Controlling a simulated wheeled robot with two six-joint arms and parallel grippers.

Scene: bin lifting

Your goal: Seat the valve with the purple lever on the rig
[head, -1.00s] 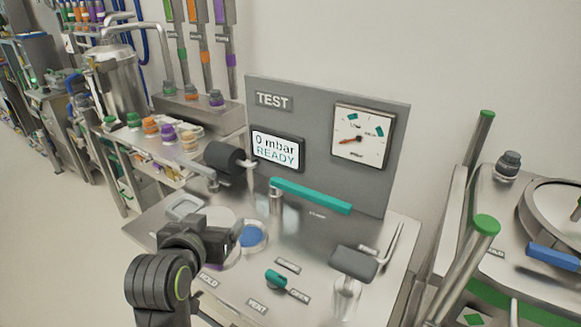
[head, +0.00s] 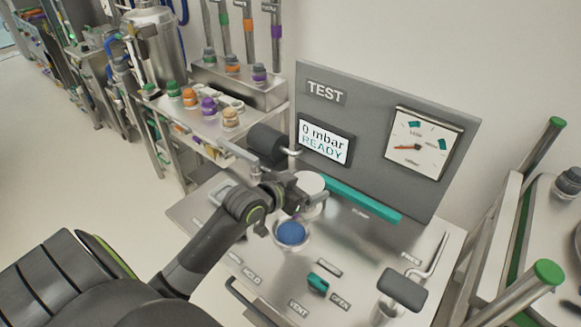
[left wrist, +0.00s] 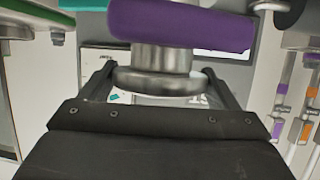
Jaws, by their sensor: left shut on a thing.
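The valve shows in the left wrist view as a thick purple lever (left wrist: 180,25) above a steel neck and round flange (left wrist: 155,82). My left gripper (left wrist: 160,92) is shut on the valve, with one finger at each side of the flange. In the head view my left gripper (head: 300,196) is over the rig table (head: 260,265), near the blue disc (head: 291,233). A pale round top (head: 308,182) shows beside the fingers; I cannot tell whether it belongs to the valve. The purple lever is mostly hidden there. My right gripper is out of view.
The grey TEST panel (head: 365,105) stands behind, its display reading 0 mbar READY. A long teal bar (head: 360,200) lies before it. A teal knob (head: 318,283) and grey-handled lever (head: 402,291) stand nearer. Several coloured-cap parts are on the left shelf.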

